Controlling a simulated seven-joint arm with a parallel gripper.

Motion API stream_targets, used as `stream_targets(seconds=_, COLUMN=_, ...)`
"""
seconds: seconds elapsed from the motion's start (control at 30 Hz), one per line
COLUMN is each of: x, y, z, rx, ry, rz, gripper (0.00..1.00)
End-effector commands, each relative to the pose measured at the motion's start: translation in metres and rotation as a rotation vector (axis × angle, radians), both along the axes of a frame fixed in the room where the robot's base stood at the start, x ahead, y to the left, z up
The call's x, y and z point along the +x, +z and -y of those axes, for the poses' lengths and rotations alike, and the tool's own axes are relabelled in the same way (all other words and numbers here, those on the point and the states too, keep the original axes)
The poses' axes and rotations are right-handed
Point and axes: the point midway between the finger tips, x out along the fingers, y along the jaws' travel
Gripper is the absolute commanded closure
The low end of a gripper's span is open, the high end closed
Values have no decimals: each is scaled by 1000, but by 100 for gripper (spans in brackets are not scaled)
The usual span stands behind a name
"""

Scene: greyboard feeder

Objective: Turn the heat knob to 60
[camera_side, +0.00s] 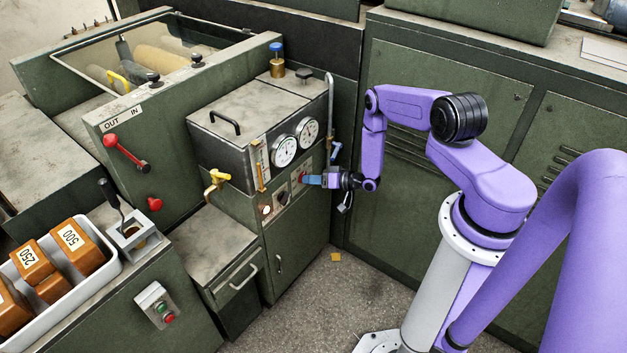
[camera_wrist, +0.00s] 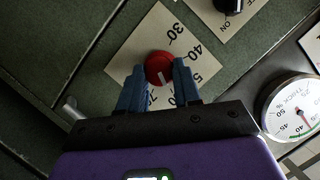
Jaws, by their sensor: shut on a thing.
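The heat knob (camera_wrist: 159,66) is a round red knob on a pale scale plate (camera_wrist: 150,35) in the wrist view. The numbers 30, 40, part of 50 and 70 show around it. A short white mark on the knob's face points toward the lower side of the picture, between my fingers; the 60 is not clearly visible. My gripper (camera_wrist: 160,72) has its blue fingers on either side of the knob, shut on it. In the side view, my gripper (camera_side: 311,180) reaches the front panel of the green cabinet, with a bit of red knob (camera_side: 302,176) at its tips.
A black switch knob (camera_wrist: 229,4) lies beside the scale plate. A white dial gauge (camera_wrist: 291,108) is at the right. In the side view, two gauges (camera_side: 284,151) sit above the panel, a brass tap (camera_side: 216,178) is at its left, and an upright pipe (camera_side: 330,105) is at its right.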

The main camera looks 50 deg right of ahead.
Motion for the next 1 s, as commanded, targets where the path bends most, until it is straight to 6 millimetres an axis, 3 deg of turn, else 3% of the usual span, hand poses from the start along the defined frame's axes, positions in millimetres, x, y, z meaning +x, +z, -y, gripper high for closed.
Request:
stream_targets(seconds=0.03, x=-1, y=0, z=0, rx=1, ry=-1, rz=1, gripper=57)
stream_targets(seconds=0.1, x=-1, y=0, z=0, rx=1, ry=-1, rz=1, gripper=42)
stream_targets(seconds=0.4, x=-1, y=0, z=1, rx=0, ry=-1, rz=0, gripper=42)
stream_targets(seconds=0.57, x=-12, y=3, z=4, rx=1, ry=-3, rz=-1, gripper=42)
stream_targets(seconds=1.0, x=-93, y=30, z=26, rx=1, ry=-8, rz=-2, gripper=42)
